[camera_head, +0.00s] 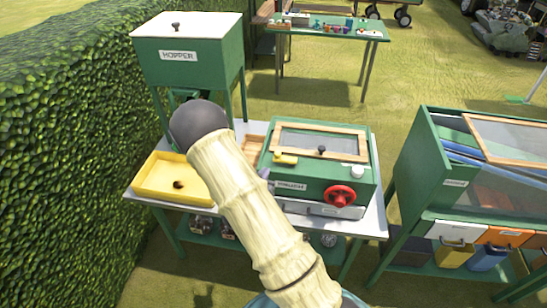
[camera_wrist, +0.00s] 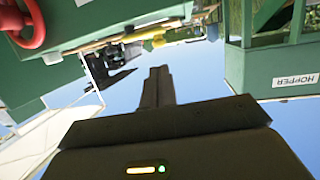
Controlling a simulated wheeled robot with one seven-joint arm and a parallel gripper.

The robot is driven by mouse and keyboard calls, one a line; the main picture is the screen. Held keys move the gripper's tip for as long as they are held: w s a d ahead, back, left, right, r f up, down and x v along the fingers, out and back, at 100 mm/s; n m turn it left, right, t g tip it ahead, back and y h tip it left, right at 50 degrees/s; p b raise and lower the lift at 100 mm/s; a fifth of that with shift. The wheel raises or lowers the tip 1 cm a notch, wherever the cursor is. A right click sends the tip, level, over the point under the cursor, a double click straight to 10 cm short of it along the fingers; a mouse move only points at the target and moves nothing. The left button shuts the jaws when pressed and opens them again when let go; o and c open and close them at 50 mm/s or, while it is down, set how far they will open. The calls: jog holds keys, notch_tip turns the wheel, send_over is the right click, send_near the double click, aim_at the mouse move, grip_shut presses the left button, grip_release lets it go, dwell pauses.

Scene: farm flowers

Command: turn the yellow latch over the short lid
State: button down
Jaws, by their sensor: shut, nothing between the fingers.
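The yellow latch (camera_head: 285,159) sits at the front left edge of the framed clear lid (camera_head: 318,140) on the green box (camera_head: 315,193). A yellow piece (camera_wrist: 152,43), probably the latch, shows in the wrist view beyond my fingertips. The lid has a black knob (camera_head: 321,150). My gripper (camera_wrist: 157,72) is shut and empty, its fingers together and apart from the yellow piece in the picture. The wrist view is upside down. In the head view my arm hides the gripper. I cannot tell whether the latch overlaps the lid.
A red handwheel (camera_head: 340,196) and a white knob (camera_head: 357,171) are on the box's front right. A yellow tray (camera_head: 160,187) and the green hopper (camera_head: 188,62) stand to the left. Another green cabinet (camera_head: 453,180) is at the right. A small table (camera_head: 330,30) stands behind.

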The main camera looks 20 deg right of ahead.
aim_at(275, 155)
jog(key=p+x, duration=0.3)
jog(key=x, duration=0.5)
jog(key=shift+w+d+p, duration=0.15)
jog(key=shift+d+p, duration=0.05)
jog(key=shift+p, duration=0.1)
jog(key=shift+w+d+f, duration=0.25)
jog(key=shift+w+d, duration=0.15)
jog(key=shift+w, duration=0.05)
jog(key=shift+w+a+f, duration=0.1)
jog(key=shift+w+a, duration=0.05)
